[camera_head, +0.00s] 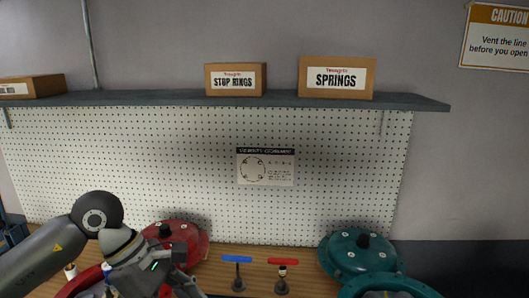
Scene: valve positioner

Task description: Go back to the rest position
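My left arm comes in from the left, and its gripper (182,284) is low in the view, in front of the red domed cover. Its fingers run toward the bottom edge, and I cannot tell whether they are open or shut. I see nothing clearly held in it. My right gripper is not in view. The red domed cover (190,240) sits on the wooden bench (308,256), partly hidden by my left wrist. A teal domed cover (345,252) sits on the bench at the right.
A blue-handled piece (236,259) and a red-handled piece (283,261) stand between the covers. A red rounded part (78,286) is beside my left wrist; a teal rounded part (390,284) is at the lower right. Boxes stand on the shelf (150,98) above the pegboard (340,180).

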